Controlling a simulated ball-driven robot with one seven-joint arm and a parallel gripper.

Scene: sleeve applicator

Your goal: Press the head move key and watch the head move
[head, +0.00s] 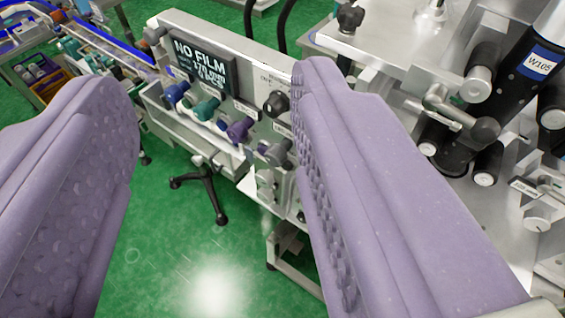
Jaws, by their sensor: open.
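My gripper (218,112) shows as two large purple padded fingers, wide apart with nothing between them. Beyond the gap is a grey control panel (262,68) on the machine. It carries a dark display (205,66) reading "NO FILM" and a row of knob-like keys: blue (175,94), green (206,108), purple (240,129) and black (276,103). A grey knob (275,154) sits lower right, close to the right finger in the picture. The labels under the keys are too small to read, so I cannot tell which is the head move key. The fingers appear apart from the panel.
Machine parts with dark rollers (516,85) and a "W105" label fill the right side. A conveyor (100,45) runs at upper left, with a yellow-brown bin (47,88) beside it. A black stand foot (207,185) rests on the open green floor (180,240).

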